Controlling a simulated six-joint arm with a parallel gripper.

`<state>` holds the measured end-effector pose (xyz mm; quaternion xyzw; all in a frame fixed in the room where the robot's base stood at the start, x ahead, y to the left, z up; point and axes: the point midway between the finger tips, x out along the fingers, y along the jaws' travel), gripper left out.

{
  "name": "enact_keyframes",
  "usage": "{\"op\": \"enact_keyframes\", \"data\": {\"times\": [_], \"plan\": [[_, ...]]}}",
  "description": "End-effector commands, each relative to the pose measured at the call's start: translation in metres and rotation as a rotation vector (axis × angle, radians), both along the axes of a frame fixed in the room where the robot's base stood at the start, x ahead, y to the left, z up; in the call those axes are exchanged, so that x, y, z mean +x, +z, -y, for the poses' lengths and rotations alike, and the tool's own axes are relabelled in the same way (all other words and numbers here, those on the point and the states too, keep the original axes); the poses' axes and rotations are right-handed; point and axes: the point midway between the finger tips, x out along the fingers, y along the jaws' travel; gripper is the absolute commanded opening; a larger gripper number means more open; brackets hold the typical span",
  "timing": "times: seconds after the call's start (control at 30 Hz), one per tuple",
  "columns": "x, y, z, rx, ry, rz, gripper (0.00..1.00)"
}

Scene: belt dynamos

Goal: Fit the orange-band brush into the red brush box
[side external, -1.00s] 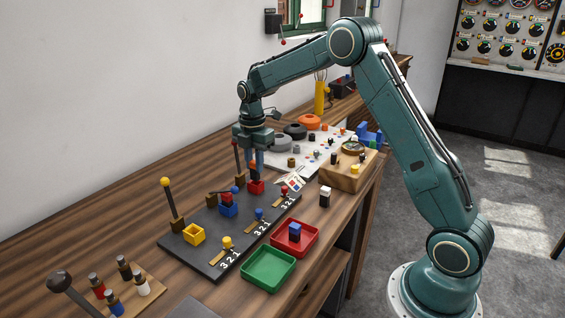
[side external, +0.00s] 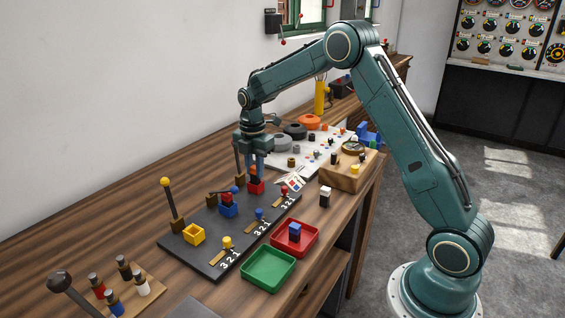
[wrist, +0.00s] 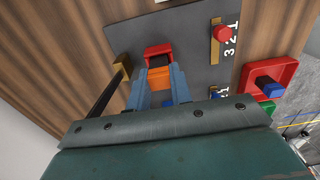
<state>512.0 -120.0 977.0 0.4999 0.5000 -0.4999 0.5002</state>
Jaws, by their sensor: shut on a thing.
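The red brush box (side external: 256,187) stands at the far end of the dark board, and in the wrist view (wrist: 158,48) it lies just beyond my fingertips. My gripper (side external: 256,171) is above it with blue fingers pointing down. In the wrist view my gripper (wrist: 160,82) is shut on the orange-band brush (wrist: 160,77). The brush's dark end is at the box's opening and appears lined up with it. How deep it sits is hard to tell.
A dark lever (wrist: 104,94) stands close beside the red box. A blue box (side external: 228,210) and a yellow box (side external: 194,234) are nearer on the board (side external: 207,260). A red tray (side external: 311,238) with a blue block and an empty green tray (side external: 268,270) lie in front.

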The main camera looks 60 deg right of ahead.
Motion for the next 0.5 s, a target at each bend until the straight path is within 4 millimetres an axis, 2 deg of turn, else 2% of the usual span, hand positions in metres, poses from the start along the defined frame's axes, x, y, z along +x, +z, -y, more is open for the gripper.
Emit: {"op": "enact_keyframes", "data": {"times": [0.5], "plan": [[-0.0001, -0.0094, 0.0, 0.0, 0.0, -0.001, 0.0]]}}
